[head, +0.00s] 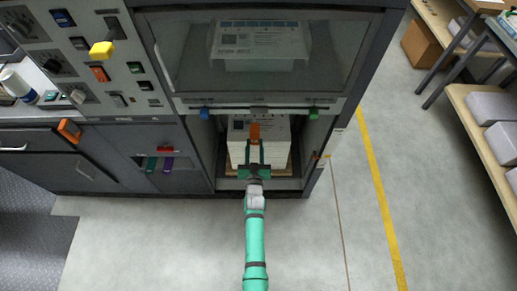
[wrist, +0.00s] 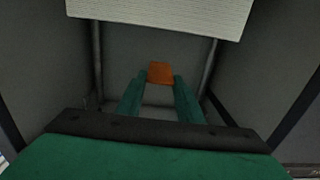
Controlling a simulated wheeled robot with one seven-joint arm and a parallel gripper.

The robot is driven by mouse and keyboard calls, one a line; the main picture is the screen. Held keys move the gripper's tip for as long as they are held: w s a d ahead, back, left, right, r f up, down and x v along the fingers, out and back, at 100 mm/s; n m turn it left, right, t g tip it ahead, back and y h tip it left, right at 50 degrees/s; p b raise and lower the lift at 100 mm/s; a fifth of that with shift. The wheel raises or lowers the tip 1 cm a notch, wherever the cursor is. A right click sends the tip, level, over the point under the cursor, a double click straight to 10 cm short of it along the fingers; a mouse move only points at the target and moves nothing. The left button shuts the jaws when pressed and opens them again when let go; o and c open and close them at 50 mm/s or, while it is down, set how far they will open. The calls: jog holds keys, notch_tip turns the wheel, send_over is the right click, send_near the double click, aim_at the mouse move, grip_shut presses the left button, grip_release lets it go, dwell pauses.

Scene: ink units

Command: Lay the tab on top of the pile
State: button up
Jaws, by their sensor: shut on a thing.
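My gripper (head: 255,146) is shut on an orange tab (head: 255,132), which also shows between the two green fingertips in the wrist view (wrist: 160,73). The gripper reaches into the open lower bay of the grey machine. The pile (head: 240,160) of white sheets stands in that bay, with dark print on its top face. In the head view the tab and fingers overlap the pile's top. In the wrist view the pale layered edge of the pile (wrist: 165,15) shows at the top. I cannot tell whether the tab touches the pile.
The bay's side walls (head: 203,150) stand close on both sides of my gripper. A glass window (head: 255,50) is above the bay, with blue (head: 204,113) and green (head: 313,113) pieces along its lower edge. The floor (head: 165,235) in front is clear.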

notch_tip(320, 180, down, 7)
jog(key=w+d, duration=0.1)
jog(key=w, duration=0.1)
jog(key=shift+w+d, duration=0.3)
jog(key=shift+d, duration=0.1)
jog(key=shift+r, duration=0.1)
jog(key=o, duration=1)
